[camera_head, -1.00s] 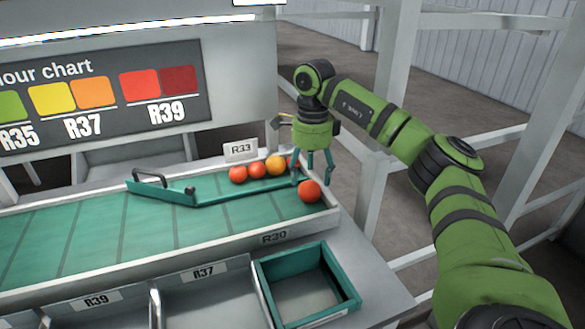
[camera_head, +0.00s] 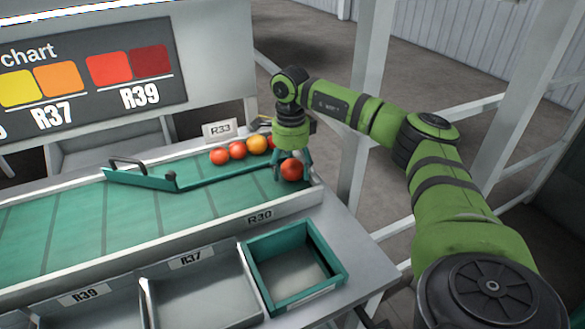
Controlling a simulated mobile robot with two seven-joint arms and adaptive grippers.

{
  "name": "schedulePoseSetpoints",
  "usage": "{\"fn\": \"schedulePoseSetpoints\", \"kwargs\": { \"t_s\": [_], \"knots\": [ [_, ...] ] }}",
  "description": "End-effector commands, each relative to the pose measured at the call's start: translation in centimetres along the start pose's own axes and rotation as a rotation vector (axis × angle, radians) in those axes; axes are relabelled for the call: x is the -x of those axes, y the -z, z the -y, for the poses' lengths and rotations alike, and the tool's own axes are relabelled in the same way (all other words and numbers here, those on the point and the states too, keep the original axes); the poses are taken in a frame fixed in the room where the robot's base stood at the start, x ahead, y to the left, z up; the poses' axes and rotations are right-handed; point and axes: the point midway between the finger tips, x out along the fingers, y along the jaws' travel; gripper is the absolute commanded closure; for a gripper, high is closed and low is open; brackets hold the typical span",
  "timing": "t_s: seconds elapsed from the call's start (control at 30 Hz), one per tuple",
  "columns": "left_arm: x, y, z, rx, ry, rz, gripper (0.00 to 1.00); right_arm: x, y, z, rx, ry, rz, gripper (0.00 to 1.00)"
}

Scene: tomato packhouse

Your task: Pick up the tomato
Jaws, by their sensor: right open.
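Several more tomatoes, red (camera_head: 219,157) and orange (camera_head: 257,145), stand in a row behind a teal diverter bar (camera_head: 225,179). My left gripper does not show.
A teal-rimmed empty crate (camera_head: 328,254) stands at the front right, beside grey bins (camera_head: 200,290) labelled R37 and R39. A colour chart (camera_head: 85,85) stands behind the belt. A white post (camera_head: 368,100) rises behind my right arm.

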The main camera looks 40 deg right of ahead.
Motion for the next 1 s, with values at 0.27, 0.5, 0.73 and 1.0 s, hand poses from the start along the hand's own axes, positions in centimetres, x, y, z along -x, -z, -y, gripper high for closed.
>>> {"fn": "schedulePoseSetpoints", "kwargs": {
  "t_s": [0.27, 0.5, 0.73, 1.0],
  "knots": [
    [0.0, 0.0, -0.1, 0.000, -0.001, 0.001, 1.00, 0.0, 0.0, 0.0, 0.000, 0.000, 0.000, 0.58],
    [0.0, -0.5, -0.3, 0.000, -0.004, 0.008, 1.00, 0.1, 0.0, 0.0, 0.000, 0.000, 0.000, 0.58],
    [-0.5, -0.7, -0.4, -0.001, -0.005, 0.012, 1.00, 1.9, -0.1, 0.1, 0.001, 0.003, 0.003, 0.58],
    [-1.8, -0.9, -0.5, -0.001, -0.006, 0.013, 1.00, 5.7, 2.2, -2.2, 0.001, 0.004, 0.001, 0.59]
  ]
}}
